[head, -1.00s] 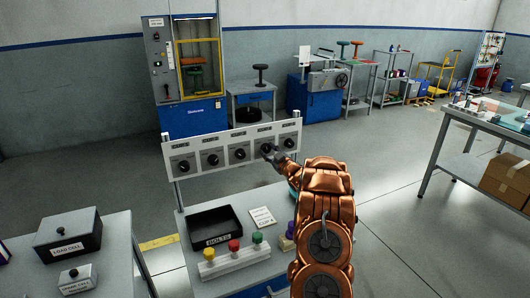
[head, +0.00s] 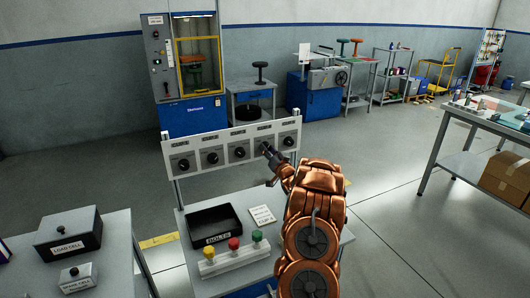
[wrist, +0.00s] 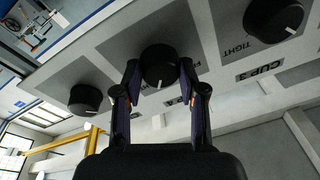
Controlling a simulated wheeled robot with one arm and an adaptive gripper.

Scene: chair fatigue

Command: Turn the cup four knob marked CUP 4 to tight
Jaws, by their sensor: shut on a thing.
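The white panel (head: 226,160) stands on posts at the back of the bench and carries a row of black knobs. My gripper (head: 266,148) reaches the fourth knob from the left. In the wrist view my gripper (wrist: 161,75) has a finger on each side of the middle black knob (wrist: 160,62), shut on it. A white pointer mark on that knob's rim faces the bottom of the picture. The knob to its right (wrist: 272,18) is near a CUP 3 label and the word TIGHT.
The fifth knob (head: 288,141) is close to the right of my gripper. Below are a black bolts tray (head: 214,225), a card (head: 262,215) and a white block (head: 236,257) with coloured knobs. Open floor lies right of the bench.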

